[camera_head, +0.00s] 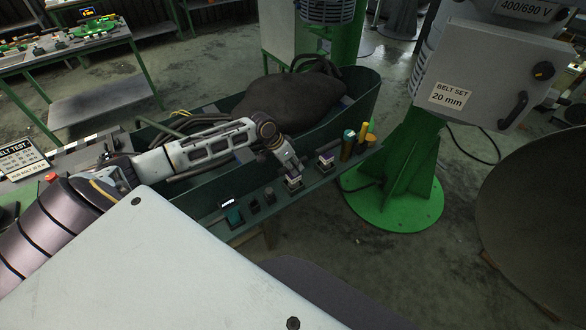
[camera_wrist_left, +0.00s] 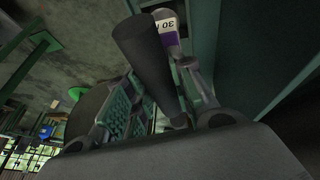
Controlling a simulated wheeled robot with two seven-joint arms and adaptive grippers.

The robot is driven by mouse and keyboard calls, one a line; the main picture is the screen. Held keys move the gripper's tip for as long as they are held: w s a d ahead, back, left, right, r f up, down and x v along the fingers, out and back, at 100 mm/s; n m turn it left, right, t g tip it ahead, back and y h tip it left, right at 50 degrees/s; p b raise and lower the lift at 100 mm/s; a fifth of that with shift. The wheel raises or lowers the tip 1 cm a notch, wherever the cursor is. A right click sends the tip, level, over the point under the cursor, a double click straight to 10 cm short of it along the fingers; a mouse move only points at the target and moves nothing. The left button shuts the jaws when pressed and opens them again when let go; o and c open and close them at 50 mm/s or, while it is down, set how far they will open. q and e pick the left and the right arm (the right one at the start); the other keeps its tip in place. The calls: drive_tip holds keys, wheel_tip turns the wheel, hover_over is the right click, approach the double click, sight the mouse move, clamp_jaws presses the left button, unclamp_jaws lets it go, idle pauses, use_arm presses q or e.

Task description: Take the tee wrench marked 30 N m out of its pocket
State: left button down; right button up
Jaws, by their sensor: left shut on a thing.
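My left gripper (camera_head: 292,176) is at the green tool rail in the head view, tilted down over a tool with a white label. In the left wrist view my left gripper (camera_wrist_left: 158,100) is shut on the tee wrench (camera_wrist_left: 143,60), whose dark grey bar runs between the fingers. Behind the bar shows a white and purple label (camera_wrist_left: 166,24) reading 30, partly hidden. The gripper covers most of the wrench in the head view, so I cannot tell how deep it sits in its pocket. My right gripper is in neither view.
The green rail (camera_head: 310,188) holds another purple-and-white labelled tool (camera_head: 326,160) just right of my gripper, then several cylinders (camera_head: 348,144). Dark and teal items (camera_head: 235,214) stand at its left. A green trough (camera_head: 205,185) with a dark sack (camera_head: 292,100) lies behind.

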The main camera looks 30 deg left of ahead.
use_arm(q)
drive_tip(key=shift+w+r+b, duration=0.1)
drive_tip(key=shift+r+b, duration=0.25)
drive_tip(key=shift+r, duration=4.65)
drive_tip(key=shift+a, duration=0.1)
